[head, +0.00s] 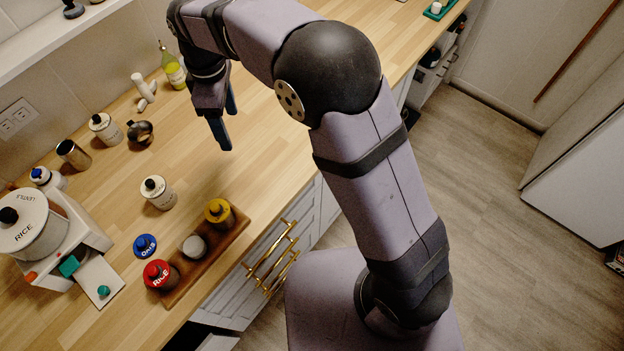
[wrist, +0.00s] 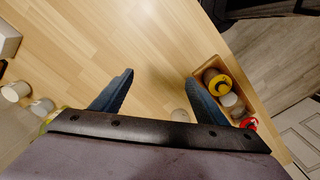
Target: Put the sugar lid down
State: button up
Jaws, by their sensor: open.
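My gripper (head: 226,125) is open and empty above the wooden counter, well beyond the wooden tray (head: 222,246). In the wrist view my gripper (wrist: 159,76) has bare counter between its fingers. A red lid (head: 157,272) marked RICE is at the near end. A blue lid (head: 145,244) lies on the counter beside the tray.
A pale-topped jar (head: 193,247) stands between the yellow and red lids. A rice dispenser (head: 40,235) is at left. Counter beneath my gripper is clear.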

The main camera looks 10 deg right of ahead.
jog(key=s+d+f+m, duration=0.1)
jog(key=s+d+m, duration=0.3)
jog(key=d, duration=0.5)
jog(key=s+d+f+m, duration=0.1)
jog(key=s+d+m, duration=0.1)
jog(key=d+m, duration=0.5)
jog(key=s+d+f+m, duration=0.3)
jog(key=s+d+m, duration=0.2)
jog(key=s+d, duration=0.5)
jog(key=shift+d+f, duration=0.15)
jog(key=shift+d, duration=0.25)
jog(key=shift+s+d+f+m, duration=0.2)
jog(key=shift+s+m, duration=0.2)
jog(key=shift+s, duration=0.15)
